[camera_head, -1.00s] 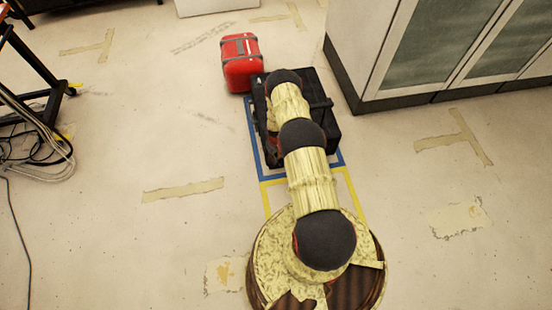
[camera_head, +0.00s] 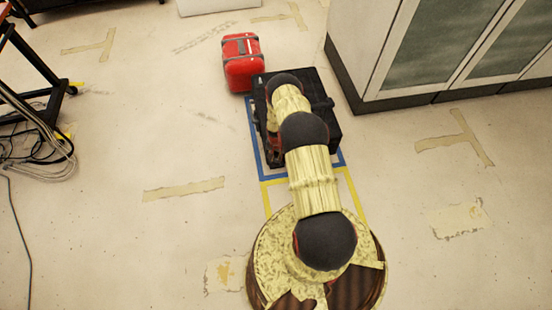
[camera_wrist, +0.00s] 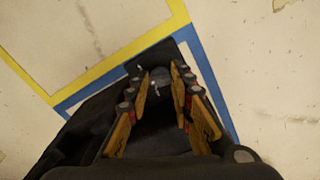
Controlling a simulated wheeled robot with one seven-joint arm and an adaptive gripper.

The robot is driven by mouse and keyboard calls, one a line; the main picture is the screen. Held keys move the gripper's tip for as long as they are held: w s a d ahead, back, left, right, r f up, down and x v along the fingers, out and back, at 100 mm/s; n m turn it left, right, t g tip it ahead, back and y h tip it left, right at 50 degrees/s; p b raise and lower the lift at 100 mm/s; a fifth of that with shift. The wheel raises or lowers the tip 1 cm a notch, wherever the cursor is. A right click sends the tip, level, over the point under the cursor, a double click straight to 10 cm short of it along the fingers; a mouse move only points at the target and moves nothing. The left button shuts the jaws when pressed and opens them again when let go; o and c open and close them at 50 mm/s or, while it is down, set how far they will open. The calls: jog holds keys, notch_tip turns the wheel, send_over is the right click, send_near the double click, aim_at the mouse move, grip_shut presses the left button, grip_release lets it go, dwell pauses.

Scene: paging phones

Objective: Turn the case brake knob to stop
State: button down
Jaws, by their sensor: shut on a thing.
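The black case (camera_head: 325,125) stands on the floor inside a blue tape outline, partly hidden under my arm. In the wrist view, the case (camera_wrist: 80,125) fills the lower middle as a dark shape. A small greyish knob (camera_wrist: 161,77) shows between the fingertips near the case's far end. My gripper (camera_wrist: 162,88) has orange-brown finger pads on both sides of the knob and is shut on it. The knob's marking and exact angle are too dark to read. In the head view my arm hides the gripper and the knob.
A red case (camera_head: 241,62) stands just behind the black case. A cabinet (camera_head: 420,50) with glass doors is close on the right. A cart with loose cables (camera_head: 45,145) is at the left. The floor between the cart and the case is clear.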

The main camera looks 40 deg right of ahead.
aim_at(275, 160)
jog(key=shift+w+m, duration=0.1)
jog(key=shift+m, duration=1.8)
jog(key=c, duration=1.6)
grip_release()
jog(key=shift+o, duration=0.2)
notch_tip(275, 160, up, 12)
